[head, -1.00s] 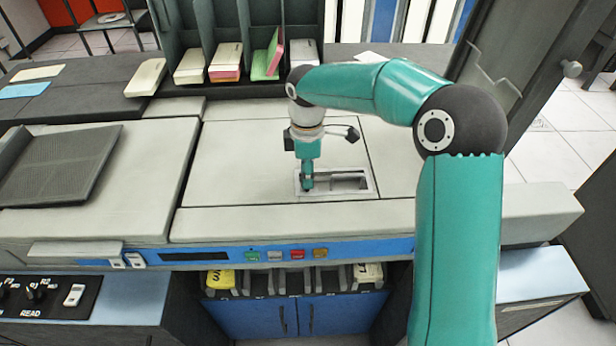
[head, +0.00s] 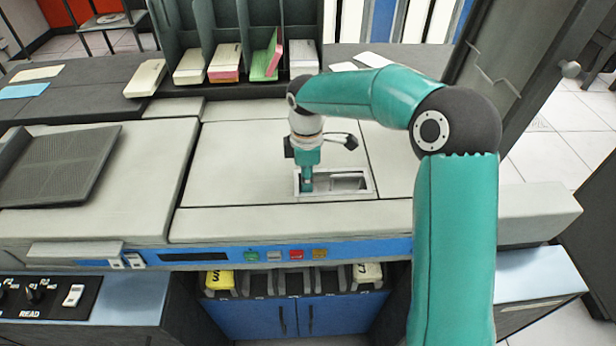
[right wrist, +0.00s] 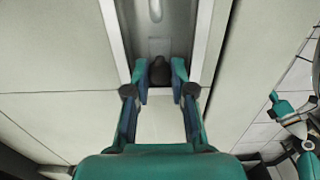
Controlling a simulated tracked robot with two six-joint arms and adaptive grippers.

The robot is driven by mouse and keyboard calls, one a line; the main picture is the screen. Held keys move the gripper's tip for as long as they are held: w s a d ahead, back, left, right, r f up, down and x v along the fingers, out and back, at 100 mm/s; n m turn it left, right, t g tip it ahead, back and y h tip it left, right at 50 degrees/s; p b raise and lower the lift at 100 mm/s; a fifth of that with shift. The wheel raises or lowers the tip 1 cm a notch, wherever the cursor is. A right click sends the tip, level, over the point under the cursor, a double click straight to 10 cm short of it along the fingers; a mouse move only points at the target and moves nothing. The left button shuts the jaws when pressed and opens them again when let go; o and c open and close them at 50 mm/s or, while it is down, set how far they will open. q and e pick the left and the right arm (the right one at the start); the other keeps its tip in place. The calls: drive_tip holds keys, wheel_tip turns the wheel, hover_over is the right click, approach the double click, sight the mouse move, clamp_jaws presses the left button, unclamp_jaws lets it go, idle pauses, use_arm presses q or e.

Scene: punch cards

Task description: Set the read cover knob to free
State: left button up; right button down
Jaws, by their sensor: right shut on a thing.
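The read cover knob (right wrist: 160,71) is a small dark knob in a metal-framed recess (head: 352,190) in the pale machine top, seen in the head view. My right gripper (head: 306,188) reaches down into the left end of this recess. In the right wrist view the right gripper's fingers (right wrist: 160,84) stand on either side of the knob and are shut on it. In the head view the knob is hidden by the gripper.
Behind the cover (head: 240,160) stands a dark green rack (head: 233,40) with several card decks. A sloped dark tray (head: 58,165) is at left. Coloured buttons (head: 296,254) line the front edge. Another panel with knobs labelled READ (head: 50,297) is at lower left.

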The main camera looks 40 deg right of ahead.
sight(315, 191)
drive_tip(key=shift+s+d, duration=0.65)
drive_tip(key=shift+d, duration=0.2)
drive_tip(key=c, duration=1.2)
unclamp_jaws()
drive_tip(key=shift+c, duration=0.2)
drive_tip(key=shift+w+r, duration=0.1)
drive_tip(key=shift+r, duration=0.1)
wheel_tip(315, 191, up, 12)
drive_tip(key=shift+f, duration=0.2)
